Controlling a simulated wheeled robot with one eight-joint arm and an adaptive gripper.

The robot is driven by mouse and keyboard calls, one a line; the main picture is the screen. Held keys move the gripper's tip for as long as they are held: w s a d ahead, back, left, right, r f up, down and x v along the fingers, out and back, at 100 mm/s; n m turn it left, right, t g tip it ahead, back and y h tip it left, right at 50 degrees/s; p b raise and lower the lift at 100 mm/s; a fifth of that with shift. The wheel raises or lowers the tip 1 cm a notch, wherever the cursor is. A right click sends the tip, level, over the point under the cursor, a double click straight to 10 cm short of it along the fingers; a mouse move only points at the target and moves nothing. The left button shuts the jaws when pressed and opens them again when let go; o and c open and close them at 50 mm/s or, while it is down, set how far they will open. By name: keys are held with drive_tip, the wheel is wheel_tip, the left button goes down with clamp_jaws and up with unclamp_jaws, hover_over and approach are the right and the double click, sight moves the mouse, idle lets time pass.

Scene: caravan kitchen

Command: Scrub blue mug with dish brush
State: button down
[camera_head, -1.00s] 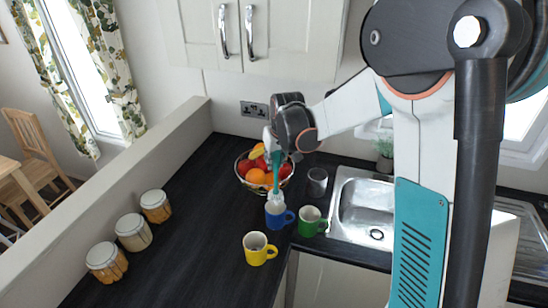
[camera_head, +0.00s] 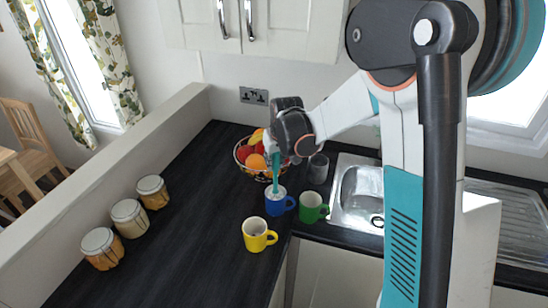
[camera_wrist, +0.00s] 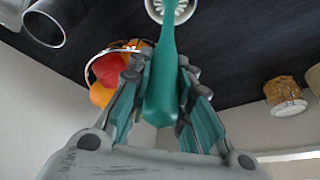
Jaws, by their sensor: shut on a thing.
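The blue mug (camera_head: 277,207) stands upright on the dark worktop, handle to the right. My gripper (camera_head: 270,150) is above it, shut on the teal handle of the dish brush (camera_head: 276,172). The brush points down, and its white head is at the mug's mouth, partly inside it. How deep it sits, and whether it touches the mug's wall, I cannot tell. In the wrist view my gripper (camera_wrist: 164,85) has a teal-padded finger on each side of the brush handle (camera_wrist: 167,60).
A green mug (camera_head: 311,209) stands close on the right, a yellow mug (camera_head: 256,236) in front. A fruit bowl (camera_head: 256,172) and a grey cup (camera_head: 317,169) are behind, the sink (camera_head: 352,205) right. Several jars (camera_head: 128,218) line the left; the worktop between is free.

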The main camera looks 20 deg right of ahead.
sight(274, 170)
drive_tip(key=shift+f+b, duration=0.8)
drive_tip(key=shift+f, duration=0.85)
drive_tip(key=shift+f+b, duration=0.75)
drive_tip(key=shift+f, duration=0.05)
